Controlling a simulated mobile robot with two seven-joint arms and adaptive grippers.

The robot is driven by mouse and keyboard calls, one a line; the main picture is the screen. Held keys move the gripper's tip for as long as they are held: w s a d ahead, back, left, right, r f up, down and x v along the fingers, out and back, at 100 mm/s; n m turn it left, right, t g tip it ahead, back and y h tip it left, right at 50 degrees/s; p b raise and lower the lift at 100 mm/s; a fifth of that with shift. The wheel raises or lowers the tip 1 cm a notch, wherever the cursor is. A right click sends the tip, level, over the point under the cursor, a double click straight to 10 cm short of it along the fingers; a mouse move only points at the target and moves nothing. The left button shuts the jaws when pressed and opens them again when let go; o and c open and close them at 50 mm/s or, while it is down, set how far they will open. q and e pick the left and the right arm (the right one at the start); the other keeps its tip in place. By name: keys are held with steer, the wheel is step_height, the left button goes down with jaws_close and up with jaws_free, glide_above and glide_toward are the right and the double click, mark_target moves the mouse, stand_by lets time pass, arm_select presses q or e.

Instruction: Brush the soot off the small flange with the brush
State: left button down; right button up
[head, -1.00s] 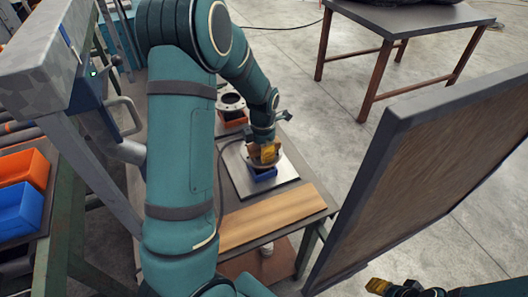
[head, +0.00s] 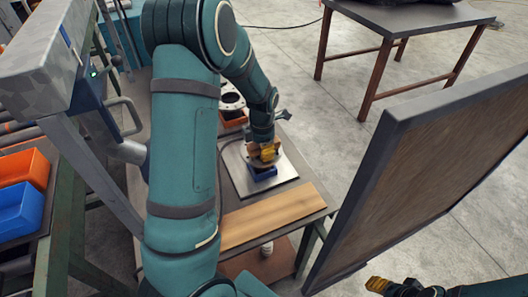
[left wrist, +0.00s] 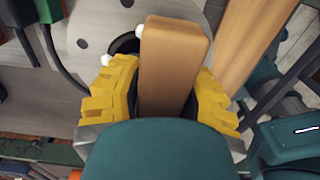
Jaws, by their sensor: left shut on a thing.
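My left gripper (head: 266,151) is over the light grey flange (head: 280,160), which sits on a blue support (head: 262,173). In the left wrist view its yellow fingers (left wrist: 165,95) are shut on the brush's wooden handle (left wrist: 172,60). The flange (left wrist: 88,35) shows there as a grey disc with bolt holes and a dark centre opening, partly behind the brush. The bristles are hidden, so I cannot tell whether they touch it. My right gripper (head: 378,286) is at the lower right edge, away from the work; its opening is unclear.
The blue support stands on a metal plate (head: 240,178) on the bench. A larger flange (head: 232,100) on an orange support (head: 234,119) is behind. A wooden board (head: 270,217) lies in front. A framed panel (head: 420,170) stands right of the bench.

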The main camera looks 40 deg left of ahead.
arm_select(q)
steer(key=shift+r, duration=0.25)
step_height(320, 180, up, 7)
steer(key=p, duration=0.6)
steer(key=shift+f, duration=0.15)
steer(key=shift+f, duration=0.1)
